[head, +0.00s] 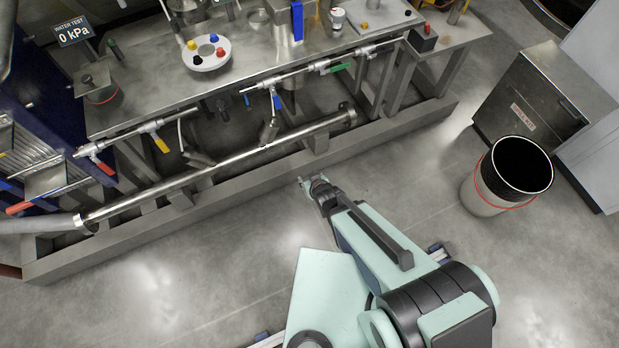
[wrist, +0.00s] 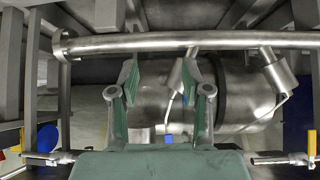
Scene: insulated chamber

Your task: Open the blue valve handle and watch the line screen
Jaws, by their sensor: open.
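The line screen (head: 74,32) at the upper left reads "WATER TEST 0 kPa". A small blue valve handle (head: 277,102) hangs from a fitting below the bench's front edge in the head view. A blue piece (wrist: 168,139) shows between my fingers' lower parts in the wrist view; I cannot tell for sure that it is the same handle. My gripper (head: 312,183) is open and empty, in front of the bench frame and apart from the blue handle. In the wrist view its green-padded fingers (wrist: 160,72) are spread, with the steel pipe beyond them.
A long steel pipe (head: 220,170) runs low along the bench front, above a grey floor curb. Yellow (head: 161,145), green (head: 341,67) and red (head: 104,168) handles sit on the lines nearby. A black-and-white bin (head: 510,175) stands at the right.

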